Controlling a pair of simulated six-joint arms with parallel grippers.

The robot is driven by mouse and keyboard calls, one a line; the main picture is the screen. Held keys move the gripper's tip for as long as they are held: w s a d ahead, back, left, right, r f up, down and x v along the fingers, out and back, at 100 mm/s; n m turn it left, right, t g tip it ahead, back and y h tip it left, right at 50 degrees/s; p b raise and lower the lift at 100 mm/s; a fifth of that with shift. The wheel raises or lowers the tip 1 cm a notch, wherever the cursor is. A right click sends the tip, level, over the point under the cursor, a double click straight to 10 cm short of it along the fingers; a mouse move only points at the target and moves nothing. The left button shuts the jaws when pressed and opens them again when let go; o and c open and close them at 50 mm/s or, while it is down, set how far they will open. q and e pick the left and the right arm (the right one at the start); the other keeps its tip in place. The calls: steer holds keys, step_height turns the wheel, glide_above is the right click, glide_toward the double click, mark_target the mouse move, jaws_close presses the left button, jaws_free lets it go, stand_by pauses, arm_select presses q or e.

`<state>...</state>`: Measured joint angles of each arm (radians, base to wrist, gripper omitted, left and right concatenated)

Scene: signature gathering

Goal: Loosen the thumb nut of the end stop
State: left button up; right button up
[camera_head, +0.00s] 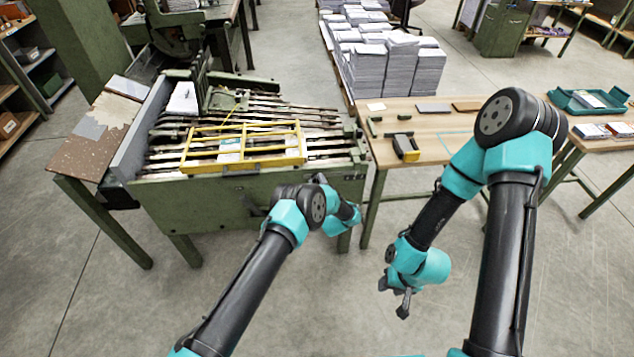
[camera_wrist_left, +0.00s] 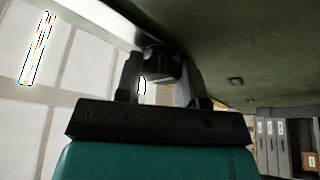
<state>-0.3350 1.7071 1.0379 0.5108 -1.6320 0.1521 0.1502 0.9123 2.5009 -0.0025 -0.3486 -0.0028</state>
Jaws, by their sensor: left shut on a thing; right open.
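My left gripper (camera_wrist_left: 158,66) is shut on a small dark part close against a green machine surface (camera_wrist_left: 240,50) in the left wrist view. This part looks to be the thumb nut of the end stop, but the fingers and shadow hide most of it. I cannot make out the end stop in the head view. My right gripper (camera_head: 395,297) is open and empty, above the floor in front of the wooden table.
A yellow frame (camera_head: 245,163) lies over the machine's bars. The wooden table (camera_head: 440,120) at right bears a yellow and black tool (camera_head: 406,150) and small blocks. Paper stacks (camera_head: 375,72) stand behind it. The floor around my right gripper is clear.

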arm_select(q)
steer(key=shift+n, duration=0.3)
steer(key=o, duration=0.9)
steer(key=v, duration=1.7)
steer(key=shift+s+d, duration=0.15)
steer(key=shift+s, duration=0.1)
steer(key=shift+w, duration=0.1)
